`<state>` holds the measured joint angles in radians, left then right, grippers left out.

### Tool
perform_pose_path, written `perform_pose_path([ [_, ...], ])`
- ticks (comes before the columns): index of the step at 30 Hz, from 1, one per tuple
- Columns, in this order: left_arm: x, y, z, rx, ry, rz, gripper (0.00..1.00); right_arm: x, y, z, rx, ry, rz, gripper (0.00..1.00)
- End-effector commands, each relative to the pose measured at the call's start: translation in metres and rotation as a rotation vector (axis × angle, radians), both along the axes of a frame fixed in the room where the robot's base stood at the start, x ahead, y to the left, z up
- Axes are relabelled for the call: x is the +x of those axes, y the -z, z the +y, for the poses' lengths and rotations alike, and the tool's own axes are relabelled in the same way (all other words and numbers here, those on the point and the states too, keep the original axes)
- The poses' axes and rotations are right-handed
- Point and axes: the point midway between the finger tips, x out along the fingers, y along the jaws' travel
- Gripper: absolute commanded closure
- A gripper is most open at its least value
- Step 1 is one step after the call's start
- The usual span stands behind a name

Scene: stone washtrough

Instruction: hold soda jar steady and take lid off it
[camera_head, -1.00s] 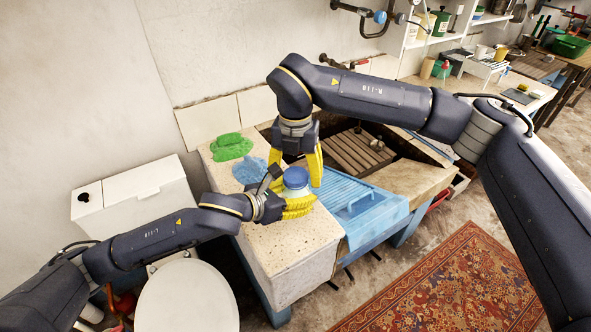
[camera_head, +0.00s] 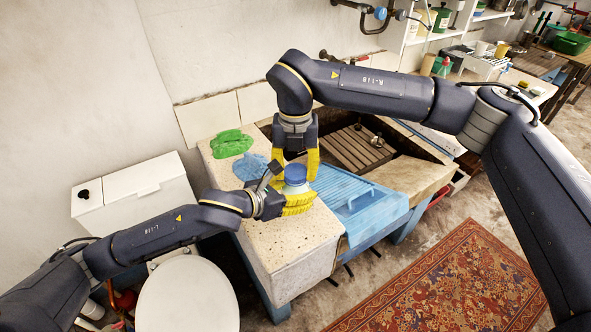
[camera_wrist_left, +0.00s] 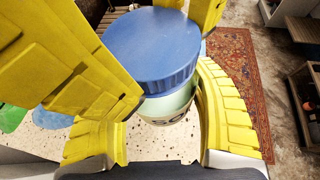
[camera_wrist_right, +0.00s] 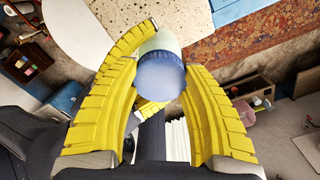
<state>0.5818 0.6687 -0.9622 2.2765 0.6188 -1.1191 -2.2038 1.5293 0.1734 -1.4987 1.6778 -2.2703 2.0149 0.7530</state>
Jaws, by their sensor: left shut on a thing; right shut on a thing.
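The soda jar (camera_head: 295,187) is pale, with a blue lid (camera_head: 296,172), and is upright above the stone ledge's near part. In the left wrist view the lid (camera_wrist_left: 152,45) sits on the pale green jar body (camera_wrist_left: 168,106), whose dark lettering is partly hidden. My left gripper (camera_head: 298,206) is shut around the jar body from the left. My right gripper (camera_head: 296,176) comes from above, its yellow fingers shut on the lid's two sides. The right wrist view shows the lid (camera_wrist_right: 160,75) between its fingers. Whether the jar's base touches the ledge is hidden.
A green cloth (camera_head: 231,143) and a blue cloth (camera_head: 250,168) lie on the stone ledge (camera_head: 290,240). A blue ribbed rack (camera_head: 350,195) lies to the right, beside the sink basin. A white toilet (camera_head: 187,293) stands at the lower left.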

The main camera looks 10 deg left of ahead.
Motion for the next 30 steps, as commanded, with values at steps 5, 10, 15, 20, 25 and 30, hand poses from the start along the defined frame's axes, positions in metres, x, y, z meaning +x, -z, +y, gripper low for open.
perform_pose_path([
  [5, 0.0000, -0.0007, -0.0002, -0.002, 0.001, -0.001, 1.00, 0.0002, -0.0001, -0.0004, 0.000, -0.089, 0.000, 0.91],
  [10, 0.0000, -0.0007, -0.0002, -0.001, 0.000, -0.002, 1.00, 0.0002, 0.0001, -0.0003, 0.001, -0.088, 0.000, 0.91],
  [15, 0.0000, -0.0007, -0.0002, -0.001, 0.000, -0.002, 1.00, 0.0001, 0.0001, -0.0004, 0.001, -0.087, 0.001, 0.42],
  [20, 0.0000, -0.0007, -0.0002, -0.001, 0.000, -0.001, 1.00, 0.0001, 0.0001, -0.0003, 0.001, -0.087, 0.001, 0.33],
  [25, 0.0000, -0.0007, -0.0002, -0.001, 0.000, -0.001, 1.00, 0.0000, -0.0003, -0.0002, 0.001, -0.086, 0.001, 0.33],
  [30, 0.0000, -0.0007, -0.0002, -0.001, 0.000, -0.001, 1.00, 0.0004, -0.0072, -0.0001, 0.001, -0.086, -0.001, 0.33],
])
